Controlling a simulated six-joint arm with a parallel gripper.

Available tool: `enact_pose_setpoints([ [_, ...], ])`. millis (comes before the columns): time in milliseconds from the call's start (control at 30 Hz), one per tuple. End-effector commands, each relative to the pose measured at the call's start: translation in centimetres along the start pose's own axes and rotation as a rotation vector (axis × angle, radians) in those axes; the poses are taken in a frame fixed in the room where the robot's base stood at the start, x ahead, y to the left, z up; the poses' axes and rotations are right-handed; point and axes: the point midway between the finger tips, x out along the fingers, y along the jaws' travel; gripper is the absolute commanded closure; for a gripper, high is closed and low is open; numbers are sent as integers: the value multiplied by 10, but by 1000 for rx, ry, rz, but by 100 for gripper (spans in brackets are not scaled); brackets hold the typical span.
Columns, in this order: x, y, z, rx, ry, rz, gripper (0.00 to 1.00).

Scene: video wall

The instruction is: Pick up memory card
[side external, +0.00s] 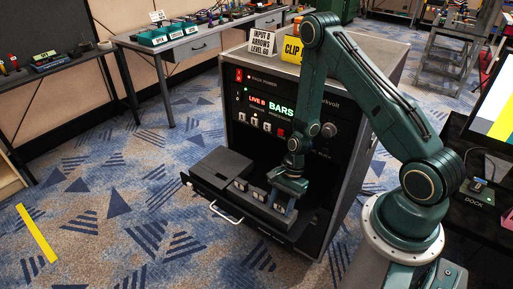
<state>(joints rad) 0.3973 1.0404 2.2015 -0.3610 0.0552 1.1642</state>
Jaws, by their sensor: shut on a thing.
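My gripper (284,203) points down into the open drawer (208,192) of a black rack cabinet. It is shut on a small dark thing at the right end of a row in the drawer, which I take to be the memory card. The fingers and arm hide most of it. Two similar grey blocks, one on the left (239,184) and one in the middle (257,194), stand in the same row. I cannot tell whether the held thing is clear of its place.
The cabinet front (262,95) has lit red and green readouts above the drawer. A yellow "CLIP" sign (292,50) stands on top. A dock (478,194) sits on a dark table at the right, beside a monitor (495,110). Open carpet lies left.

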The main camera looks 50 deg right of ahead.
Motion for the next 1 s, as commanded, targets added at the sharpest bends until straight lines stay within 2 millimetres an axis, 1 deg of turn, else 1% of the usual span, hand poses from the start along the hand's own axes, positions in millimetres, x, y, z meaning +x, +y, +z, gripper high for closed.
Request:
enact_pose_setpoints([
  [267,-6,0,2,0,0,-1,82],
  [467,-20,-1,8,-1,1,-2,82],
  [667,-43,-1,18,-1,1,-3,82],
  [1000,-92,-1,38,-2,1,-5,82],
])
